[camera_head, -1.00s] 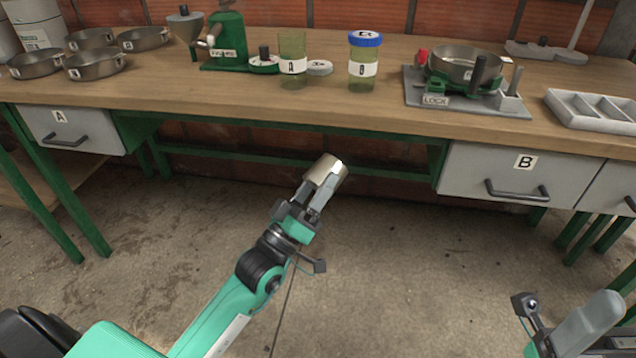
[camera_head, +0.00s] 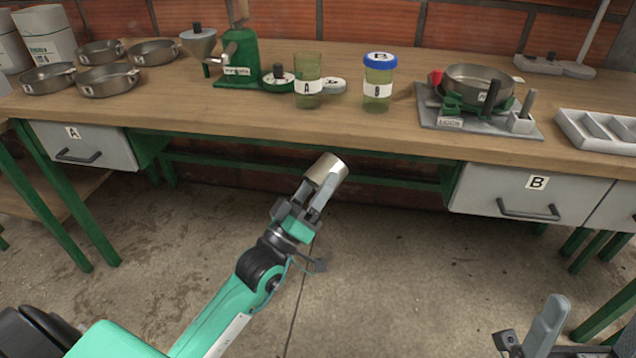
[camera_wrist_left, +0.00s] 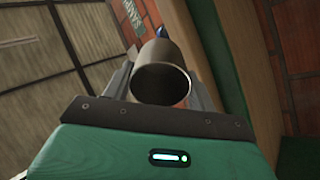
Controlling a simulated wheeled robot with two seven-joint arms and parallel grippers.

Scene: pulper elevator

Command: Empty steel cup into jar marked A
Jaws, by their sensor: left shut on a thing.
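My left gripper (camera_head: 316,190) is shut on the steel cup (camera_head: 327,170) in front of the bench, below the level of its top. The cup is tilted in the head view. Its open mouth shows in the left wrist view (camera_wrist_left: 162,84), between the two fingers; I cannot tell what is inside. The jar marked A (camera_head: 308,85) stands upright and open on the bench, greenish and see-through, with a white label. It is behind and above the cup, well apart from it.
The jar marked B (camera_head: 378,88) with a blue lid stands right of jar A. The bench front edge (camera_head: 300,137) lies between the cup and the jars. Drawer B (camera_head: 525,190) is at right.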

